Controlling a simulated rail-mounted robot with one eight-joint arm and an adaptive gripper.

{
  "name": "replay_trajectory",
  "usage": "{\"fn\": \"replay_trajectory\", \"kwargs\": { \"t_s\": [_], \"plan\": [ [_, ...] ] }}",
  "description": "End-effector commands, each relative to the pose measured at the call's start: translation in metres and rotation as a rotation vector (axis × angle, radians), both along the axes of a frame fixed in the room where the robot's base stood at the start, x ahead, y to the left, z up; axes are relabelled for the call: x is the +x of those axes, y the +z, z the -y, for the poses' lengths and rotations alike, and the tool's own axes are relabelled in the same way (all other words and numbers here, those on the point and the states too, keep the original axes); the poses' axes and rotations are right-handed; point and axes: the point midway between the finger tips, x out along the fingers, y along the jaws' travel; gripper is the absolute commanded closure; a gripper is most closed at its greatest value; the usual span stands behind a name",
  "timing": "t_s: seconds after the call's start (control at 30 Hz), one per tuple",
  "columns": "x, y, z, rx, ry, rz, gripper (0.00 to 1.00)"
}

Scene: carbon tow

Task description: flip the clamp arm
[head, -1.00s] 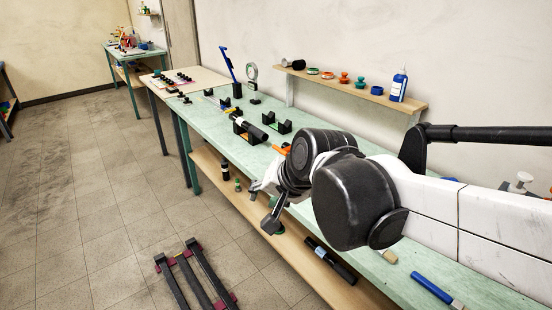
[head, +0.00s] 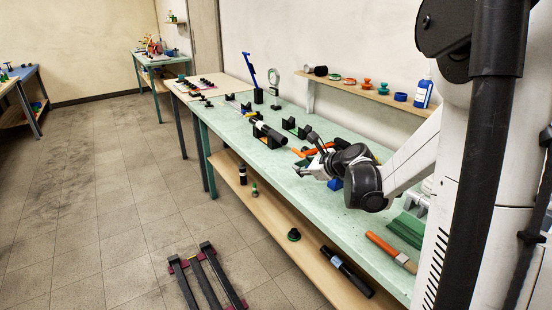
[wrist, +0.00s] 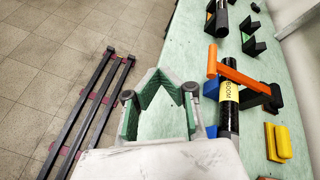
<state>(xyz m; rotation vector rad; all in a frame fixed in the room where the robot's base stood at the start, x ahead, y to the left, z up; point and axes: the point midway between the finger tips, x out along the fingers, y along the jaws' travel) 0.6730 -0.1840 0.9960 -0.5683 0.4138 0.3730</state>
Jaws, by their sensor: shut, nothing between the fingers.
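The orange clamp arm (wrist: 240,76) lies across a black tube with a yellow "BOOM" label (wrist: 229,92) in the wrist view, right of my gripper (wrist: 157,80). A black bracket (wrist: 266,97) stands at the arm's right end. An orange crosspiece (wrist: 212,61) rises at its left end. In the head view the orange clamp (head: 317,149) is on the green bench (head: 230,125), just beyond my gripper (head: 303,170). My gripper's green-padded fingers come together with nothing between them. They are apart from the clamp arm, over the bench's front side.
A yellow block (wrist: 278,141) lies right of the tube. A second black tube (head: 270,133) rests in holders farther along the bench. An orange-handled tool (head: 388,248) lies near the front. Floor rails (head: 207,276) lie below; bench around the gripper is mostly clear.

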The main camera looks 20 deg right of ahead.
Motion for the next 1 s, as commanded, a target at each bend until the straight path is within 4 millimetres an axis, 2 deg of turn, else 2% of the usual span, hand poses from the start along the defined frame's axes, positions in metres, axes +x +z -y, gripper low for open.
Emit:
{"fn": "replay_trajectory", "kwargs": {
  "t_s": [0.03, 0.2, 0.4, 0.5, 0.67, 0.83, 1.0],
  "plan": [
    [0.007, -0.012, 0.016, 0.068, -0.045, 0.005, 1.0],
    [0.022, -0.042, 0.06, 0.319, -0.187, 0.026, 1.0],
    [0.026, -0.064, 0.089, 0.488, -0.275, 0.045, 1.0],
    [0.023, -0.073, 0.092, 0.496, -0.285, 0.046, 1.0],
    [0.025, -0.077, 0.093, 0.5, -0.29, 0.047, 1.0],
    [0.044, -0.083, 0.089, 0.498, -0.288, 0.046, 1.0],
    [0.073, -0.094, 0.083, 0.498, -0.286, 0.046, 1.0]
  ]
}}
